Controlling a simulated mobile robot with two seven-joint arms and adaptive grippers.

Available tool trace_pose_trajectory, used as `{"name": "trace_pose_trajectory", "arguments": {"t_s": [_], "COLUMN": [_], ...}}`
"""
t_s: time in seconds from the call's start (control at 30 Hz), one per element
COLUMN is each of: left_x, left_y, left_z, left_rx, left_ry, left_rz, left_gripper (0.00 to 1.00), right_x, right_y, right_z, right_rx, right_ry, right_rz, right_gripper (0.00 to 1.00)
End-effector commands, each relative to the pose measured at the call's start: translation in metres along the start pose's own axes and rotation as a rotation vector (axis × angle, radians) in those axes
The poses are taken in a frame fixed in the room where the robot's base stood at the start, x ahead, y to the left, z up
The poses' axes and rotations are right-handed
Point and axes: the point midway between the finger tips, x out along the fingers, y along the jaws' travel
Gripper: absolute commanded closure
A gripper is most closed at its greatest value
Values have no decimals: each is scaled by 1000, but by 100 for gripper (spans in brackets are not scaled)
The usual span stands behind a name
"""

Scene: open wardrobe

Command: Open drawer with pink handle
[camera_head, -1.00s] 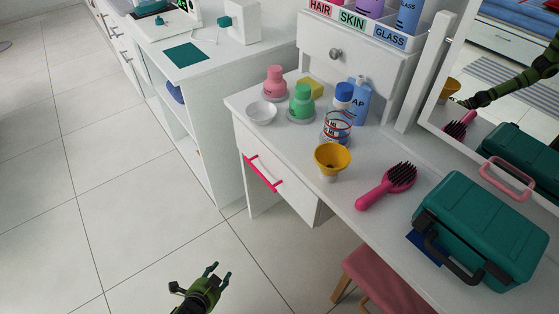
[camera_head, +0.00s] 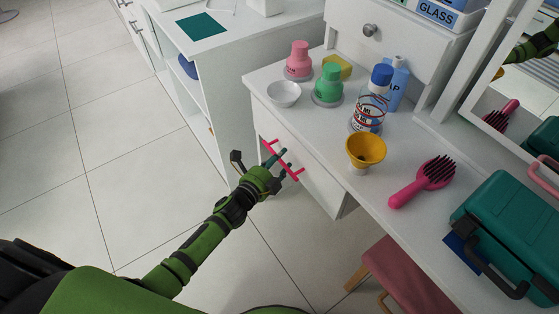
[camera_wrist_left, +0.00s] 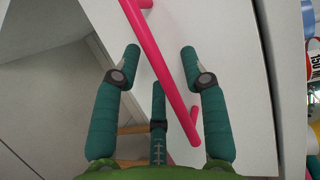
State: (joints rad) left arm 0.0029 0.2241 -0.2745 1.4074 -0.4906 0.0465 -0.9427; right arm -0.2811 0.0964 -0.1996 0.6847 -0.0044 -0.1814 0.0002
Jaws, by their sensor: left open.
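The white drawer (camera_head: 322,192) under the vanity table top carries a long pink bar handle (camera_head: 294,174). Its front sits flush, so the drawer is shut. My left gripper (camera_head: 278,164) is at the handle, its fingers in front of the drawer face. In the left wrist view, the open fingers (camera_wrist_left: 161,55) stand to either side of the pink handle (camera_wrist_left: 160,60), which runs slantwise across the gap between them. I cannot tell whether any finger touches it. The fingers hide part of the handle in the head view. My right gripper is not in view.
On the table top (camera_head: 325,125) stand a white bowl (camera_head: 284,94), pink and green bottles, a blue-capped bottle, a yellow funnel cup (camera_head: 365,150), a pink brush (camera_head: 425,182) and a teal case (camera_head: 510,225). A pink stool (camera_head: 410,275) is below. Floor at left is clear.

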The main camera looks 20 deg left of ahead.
Motion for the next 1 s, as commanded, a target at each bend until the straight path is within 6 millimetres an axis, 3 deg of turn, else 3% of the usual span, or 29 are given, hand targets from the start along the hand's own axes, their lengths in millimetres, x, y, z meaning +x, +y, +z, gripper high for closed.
{"name": "trace_pose_trajectory", "arguments": {"t_s": [0.27, 0.4, 0.77, 1.0], "left_x": [3, 3, -6, -52], "left_y": [0, 0, 2, 11], "left_z": [0, 0, 3, 22], "left_rx": [-1, -2, 1, 3], "left_ry": [0, 0, 0, -1], "left_rz": [0, 0, 3, 8], "left_gripper": [57, 100, 100, 100], "right_x": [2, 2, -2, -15], "right_y": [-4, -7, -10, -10], "right_z": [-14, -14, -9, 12], "right_rx": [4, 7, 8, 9], "right_ry": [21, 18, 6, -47], "right_rz": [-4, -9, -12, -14], "right_gripper": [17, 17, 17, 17]}}
